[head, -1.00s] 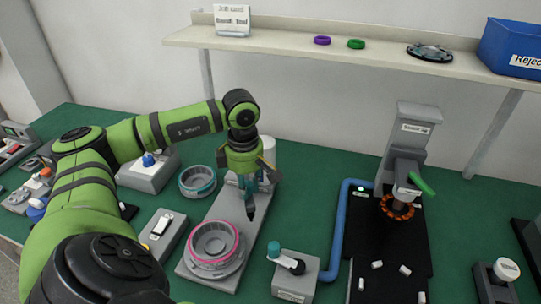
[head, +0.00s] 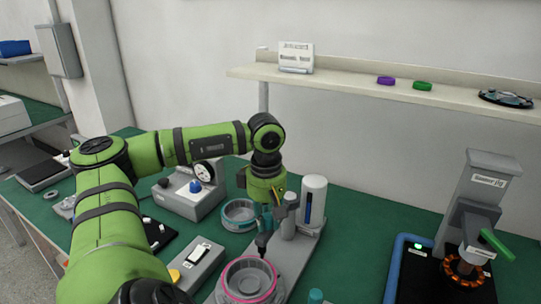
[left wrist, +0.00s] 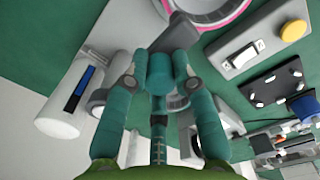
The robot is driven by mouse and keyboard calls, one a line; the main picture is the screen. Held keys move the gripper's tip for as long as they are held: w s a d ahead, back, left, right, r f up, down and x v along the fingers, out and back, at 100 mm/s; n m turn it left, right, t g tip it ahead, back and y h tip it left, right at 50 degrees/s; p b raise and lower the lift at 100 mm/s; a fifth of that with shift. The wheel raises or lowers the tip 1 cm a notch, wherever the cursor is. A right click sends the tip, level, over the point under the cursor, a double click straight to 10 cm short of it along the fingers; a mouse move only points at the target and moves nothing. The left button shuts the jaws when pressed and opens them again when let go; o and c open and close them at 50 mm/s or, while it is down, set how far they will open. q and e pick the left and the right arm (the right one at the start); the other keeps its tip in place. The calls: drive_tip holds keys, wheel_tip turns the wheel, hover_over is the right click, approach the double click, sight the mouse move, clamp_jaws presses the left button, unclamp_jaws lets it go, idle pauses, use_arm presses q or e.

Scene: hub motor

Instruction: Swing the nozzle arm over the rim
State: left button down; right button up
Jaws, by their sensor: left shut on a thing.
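The round grey stator holder with a pink rim (head: 249,278) sits on a grey base plate, low in the head view. It also shows at the top of the left wrist view (left wrist: 212,12). My left gripper (head: 276,214) is shut on the dark nozzle arm (left wrist: 178,34), just behind the holder. The dark nozzle tip (head: 262,246) points down near the rim's back edge. I cannot tell whether it is over the rim or just behind it. The gripper hides much of the nozzle arm. My right gripper is not in view.
A white cylinder with a blue stripe (head: 313,203) stands right of the gripper. A grey and teal ring (head: 238,214) lies behind the holder. A switch box (head: 198,265) is to the left. A press station (head: 480,215) stands at the right.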

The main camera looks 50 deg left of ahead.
use_arm(q)
drive_tip(key=shift+s+f, duration=0.1)
drive_tip(key=c, duration=1)
unclamp_jaws()
drive_tip(key=shift+a, duration=0.1)
drive_tip(key=shift+r, duration=0.35)
wheel_tip(320, 180, up, 7)
drive_tip(key=shift+f, duration=0.1)
